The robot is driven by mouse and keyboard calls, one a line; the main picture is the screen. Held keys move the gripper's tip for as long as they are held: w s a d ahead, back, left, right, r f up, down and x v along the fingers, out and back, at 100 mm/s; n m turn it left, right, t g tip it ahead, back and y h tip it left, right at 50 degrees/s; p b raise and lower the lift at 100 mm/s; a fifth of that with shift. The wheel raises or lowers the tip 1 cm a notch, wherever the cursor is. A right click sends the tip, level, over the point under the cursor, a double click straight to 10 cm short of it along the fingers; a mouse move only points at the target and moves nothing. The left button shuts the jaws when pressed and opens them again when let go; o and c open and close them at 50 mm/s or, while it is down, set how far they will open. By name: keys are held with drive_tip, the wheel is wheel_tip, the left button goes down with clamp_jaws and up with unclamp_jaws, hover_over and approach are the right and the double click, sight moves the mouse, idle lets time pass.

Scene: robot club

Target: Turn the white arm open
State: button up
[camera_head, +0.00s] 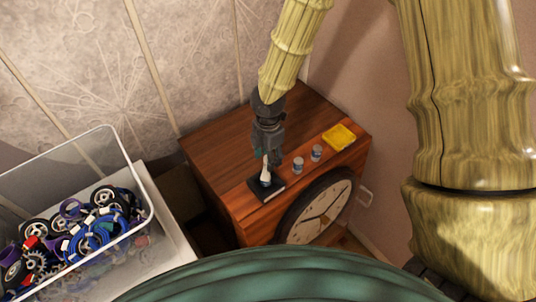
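The white arm (265,177) is a small pale upright piece on a flat black base (270,191), near the front edge of a brown wooden cabinet top. My gripper (267,156) points down from above, with its fingertips at the upper end of the white arm. The fingers hide part of it. The view is too small to tell whether they touch or grip it, or how wide apart they are.
Two small jars (298,163) (317,152) and a yellow dish (339,137) stand to the right on the wooden cabinet (213,141). A round clock (318,213) is at its front. A clear bin (76,147) of wheels and gears is at left. The cabinet's back left is clear.

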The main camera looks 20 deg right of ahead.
clamp_jaws()
drive_tip(key=shift+m, duration=0.4)
drive_tip(key=m, duration=0.3)
drive_tip(key=shift+m, duration=0.4)
drive_tip(key=m, duration=1)
drive_tip(key=shift+m, duration=0.4)
drive_tip(key=m, duration=0.4)
drive_tip(key=shift+m, duration=0.4)
